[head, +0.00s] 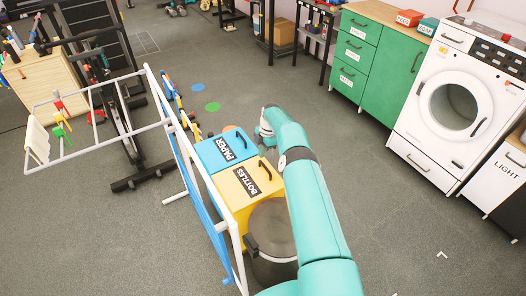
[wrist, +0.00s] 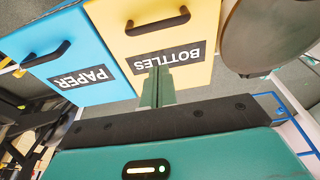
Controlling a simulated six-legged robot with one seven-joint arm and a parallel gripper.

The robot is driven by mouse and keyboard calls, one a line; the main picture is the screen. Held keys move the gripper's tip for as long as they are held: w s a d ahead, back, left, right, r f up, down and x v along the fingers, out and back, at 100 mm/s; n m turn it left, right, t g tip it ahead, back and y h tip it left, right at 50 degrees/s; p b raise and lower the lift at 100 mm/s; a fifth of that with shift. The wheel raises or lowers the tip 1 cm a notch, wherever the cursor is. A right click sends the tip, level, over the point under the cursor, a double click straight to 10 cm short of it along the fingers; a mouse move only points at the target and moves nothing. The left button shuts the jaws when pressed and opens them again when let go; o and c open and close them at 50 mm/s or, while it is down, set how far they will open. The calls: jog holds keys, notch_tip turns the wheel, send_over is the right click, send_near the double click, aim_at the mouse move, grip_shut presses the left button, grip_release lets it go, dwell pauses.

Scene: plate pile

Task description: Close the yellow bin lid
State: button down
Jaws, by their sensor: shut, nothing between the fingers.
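The yellow bin (head: 235,213) stands between the blue bin and a grey round bin. Its yellow lid (head: 251,197) has a black BOTTLES label and a black handle (head: 266,169). The lid looks flat on top of the bin; I cannot tell whether a small gap is left. In the wrist view the yellow lid (wrist: 180,30) fills the upper middle, with its handle at the top. My gripper (wrist: 157,75) is shut and empty, its fingertips overlapping the BOTTLES label in the picture. Whether they touch the lid is unclear. In the head view my arm hides the fingers.
The blue PAPER bin (head: 221,150) stands beside the yellow one, its lid flat. A grey round bin (head: 268,229) is on the near side. A white drying rack (head: 236,245) runs along the left. Open floor (head: 385,225) lies right, before a washing machine (head: 450,108).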

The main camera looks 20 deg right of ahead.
jog(key=s+v, duration=0.1)
jog(key=v, duration=1.3)
jog(key=s+a+r+m+t+h, duration=0.15)
jog(key=a+r, duration=0.25)
jog(key=r, duration=0.5)
jog(key=a+r+m, duration=0.2)
jog(key=a+r, duration=0.2)
jog(key=r, duration=0.5)
jog(key=s+a+r+m+t+h, duration=0.1)
jog(key=s+a+r+m, duration=0.2)
jog(key=s+r, duration=0.35)
jog(key=s+a+r+m, duration=0.2)
jog(key=s+a+r, duration=0.1)
jog(key=s+r, duration=0.35)
jog(key=s+a+r+m+t, duration=0.1)
jog(key=s+r+m, duration=0.15)
jog(key=s, duration=0.55)
jog(key=s+a+r+m+t, duration=0.1)
jog(key=s+r+m, duration=0.15)
jog(key=s, duration=0.65)
jog(key=s+f+m+t, duration=0.1)
jog(key=s+f+m, duration=0.1)
jog(key=s, duration=0.5)
jog(key=s+f+m, duration=0.3)
jog(key=s+m, duration=0.1)
jog(key=s, duration=0.4)
jog(key=shift+f+m+t, duration=0.3)
jog(key=shift+m+t, duration=0.05)
